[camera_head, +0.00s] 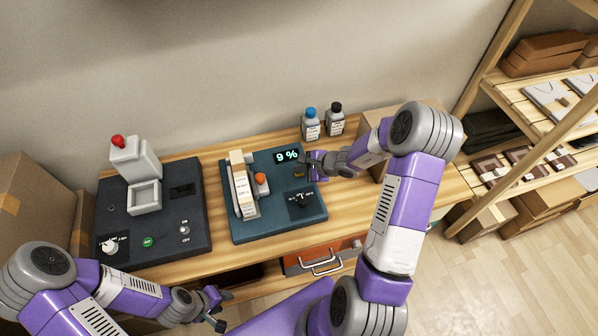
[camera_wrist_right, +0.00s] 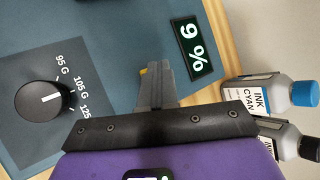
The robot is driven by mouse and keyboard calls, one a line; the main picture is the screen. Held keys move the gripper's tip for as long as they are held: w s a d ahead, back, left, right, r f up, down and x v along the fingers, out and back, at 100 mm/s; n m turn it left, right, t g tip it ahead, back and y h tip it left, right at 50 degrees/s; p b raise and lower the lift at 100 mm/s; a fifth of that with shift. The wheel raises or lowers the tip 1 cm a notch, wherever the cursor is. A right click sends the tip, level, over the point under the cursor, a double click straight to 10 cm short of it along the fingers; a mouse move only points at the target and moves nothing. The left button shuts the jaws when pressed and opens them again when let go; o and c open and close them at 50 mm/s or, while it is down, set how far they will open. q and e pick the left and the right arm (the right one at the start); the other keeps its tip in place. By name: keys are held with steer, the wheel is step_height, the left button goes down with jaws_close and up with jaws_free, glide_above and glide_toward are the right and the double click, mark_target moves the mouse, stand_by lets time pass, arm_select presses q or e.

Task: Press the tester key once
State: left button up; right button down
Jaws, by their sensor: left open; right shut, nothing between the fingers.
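The tester is a dark teal board (camera_head: 265,225) on the wooden table, with a lit display (camera_head: 287,156) reading "9 %". A small yellowish key (camera_head: 298,174) lies just below the display. My right gripper (camera_head: 307,166) is shut and empty, its fingertips beside or over the key. In the right wrist view, the shut fingers (camera_wrist_right: 155,85) cover most of the key, and only a yellow sliver (camera_wrist_right: 143,71) shows. I cannot tell whether they touch it. My left gripper (camera_head: 217,310) is open and empty at the table's front edge, far from the tester.
The tester carries a black dial (camera_head: 301,200), an orange knob (camera_head: 261,178) and a cream upright block (camera_head: 238,175). A black press board (camera_head: 165,240) stands to the left. Two ink bottles, blue-capped (camera_head: 310,125) and black-capped (camera_head: 335,120), stand behind the right gripper.

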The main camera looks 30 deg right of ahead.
stand_by(0.4)
steer(key=shift+r+p, duration=0.55)
steer(key=shift+r, duration=0.3)
steer(key=shift+r+p, duration=1.8)
steer(key=shift+r, duration=0.75)
steer(key=shift+f, duration=0.1)
